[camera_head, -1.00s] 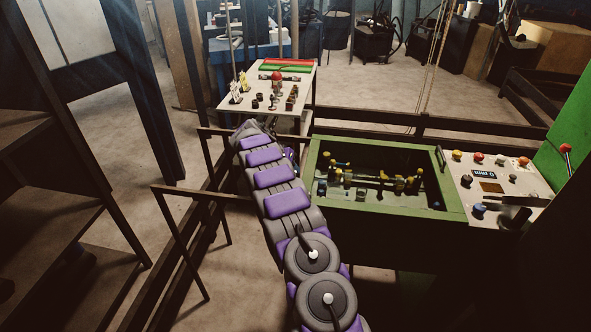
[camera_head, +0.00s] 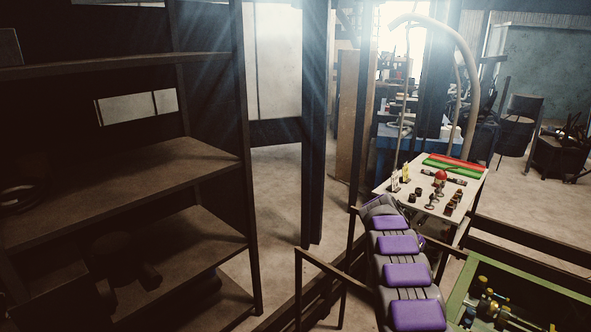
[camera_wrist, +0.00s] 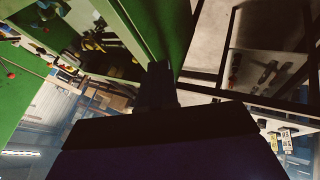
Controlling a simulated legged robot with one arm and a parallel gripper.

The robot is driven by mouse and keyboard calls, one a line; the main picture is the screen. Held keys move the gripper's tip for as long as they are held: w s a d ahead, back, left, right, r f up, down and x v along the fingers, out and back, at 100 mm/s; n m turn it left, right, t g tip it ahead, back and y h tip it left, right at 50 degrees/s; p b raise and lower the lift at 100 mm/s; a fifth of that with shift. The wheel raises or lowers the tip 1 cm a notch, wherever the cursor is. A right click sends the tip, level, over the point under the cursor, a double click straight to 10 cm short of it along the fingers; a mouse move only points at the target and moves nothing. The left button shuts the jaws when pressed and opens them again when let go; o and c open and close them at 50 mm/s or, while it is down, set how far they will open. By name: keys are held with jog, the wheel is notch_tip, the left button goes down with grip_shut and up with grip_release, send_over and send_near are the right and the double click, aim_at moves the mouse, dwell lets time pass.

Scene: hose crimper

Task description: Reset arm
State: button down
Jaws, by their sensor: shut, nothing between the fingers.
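My arm (camera_head: 404,258), with purple and grey segments, stretches from the bottom of the head view up toward the small white table (camera_head: 385,189). Its far end is beside the table's near left corner, and the gripper itself is hidden there. In the wrist view my gripper (camera_wrist: 158,82) is a dark, narrow shape at the centre, shut and with nothing held. The wrist view is rotated, with the green-framed machine (camera_wrist: 137,25) at the upper left.
Dark shelving (camera_head: 150,180) fills the left. Dark rails (camera_head: 320,262) stand close to the arm. The green machine box (camera_head: 535,280) is at lower right. The table bears a red ball-topped piece (camera_head: 440,175), small dark fittings and red and green strips. Bare floor (camera_head: 278,200) shows behind the rails.

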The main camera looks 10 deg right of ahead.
jog(key=s+a+r+n+y, duration=0.1)
jog(key=s+a+r+n, duration=0.2)
jog(key=s+a+r, duration=0.5)
jog(key=s+a+r+n+y, duration=0.2)
jog(key=s+a+r, duration=0.3)
jog(key=s+a, duration=0.5)
jog(key=s+a+f+n+y, duration=0.1)
jog(key=s+a, duration=0.4)
jog(key=s, duration=0.5)
jog(key=s+a+f+n+y, duration=0.1)
jog(key=s+a+n, duration=0.2)
jog(key=s, duration=0.8)
jog(key=s+a+f+n+y, duration=0.1)
jog(key=s+a+n+y, duration=0.1)
jog(key=s+a, duration=0.6)
jog(key=s, duration=0.3)
jog(key=shift+f, duration=0.15)
jog(key=shift+d, duration=0.1)
